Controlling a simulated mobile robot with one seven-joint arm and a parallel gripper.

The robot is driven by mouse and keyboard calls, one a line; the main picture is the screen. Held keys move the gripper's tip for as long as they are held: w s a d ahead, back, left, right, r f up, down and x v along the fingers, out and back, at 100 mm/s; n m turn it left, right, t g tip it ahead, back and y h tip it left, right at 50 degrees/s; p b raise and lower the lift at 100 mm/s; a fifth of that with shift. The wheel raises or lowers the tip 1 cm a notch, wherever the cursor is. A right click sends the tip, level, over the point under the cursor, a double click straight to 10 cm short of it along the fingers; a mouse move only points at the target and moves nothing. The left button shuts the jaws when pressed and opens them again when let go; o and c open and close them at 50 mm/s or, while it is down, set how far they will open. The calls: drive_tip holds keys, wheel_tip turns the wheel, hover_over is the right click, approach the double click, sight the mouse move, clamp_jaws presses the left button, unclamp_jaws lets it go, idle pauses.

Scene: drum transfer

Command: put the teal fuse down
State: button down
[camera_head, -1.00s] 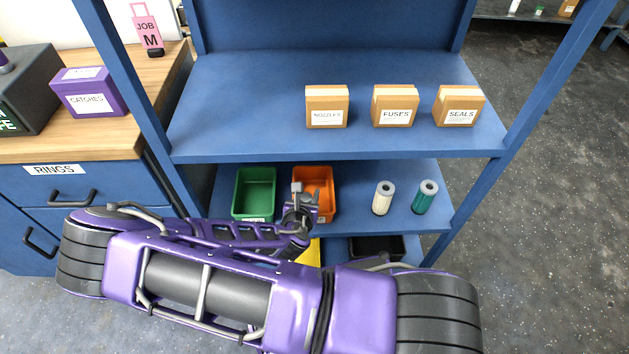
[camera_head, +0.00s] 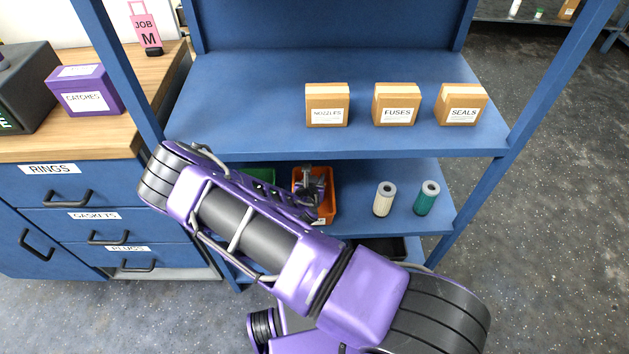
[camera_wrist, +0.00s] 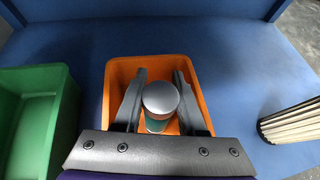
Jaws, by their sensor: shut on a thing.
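My gripper (camera_wrist: 160,79) points down over the orange bin (camera_wrist: 118,73) in the wrist view, its two fingers on either side of a small fuse. The fuse (camera_wrist: 160,98) shows a round grey cap and a sliver of teal below it. Its lower end is hidden, so I cannot tell whether it touches the bin floor. In the head view my gripper (camera_head: 313,183) is over the orange bin (camera_head: 326,218) on the lower shelf, and the fuse is too small to make out.
A green bin (camera_wrist: 62,100) stands left of the orange one. A cream pleated cylinder (camera_head: 384,200) and a teal cylinder (camera_head: 427,199) stand to the right. The upper shelf (camera_head: 240,100) above carries boxes labelled NOZZLES (camera_head: 326,106), FUSES (camera_head: 396,105) and SEALS (camera_head: 460,105).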

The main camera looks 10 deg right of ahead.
drive_tip(key=shift+f, duration=0.45)
drive_tip(key=shift+c, duration=2.4)
unclamp_jaws()
drive_tip(key=p+v, duration=0.1)
drive_tip(key=v, duration=1.1)
drive_tip(key=shift+p, duration=0.3)
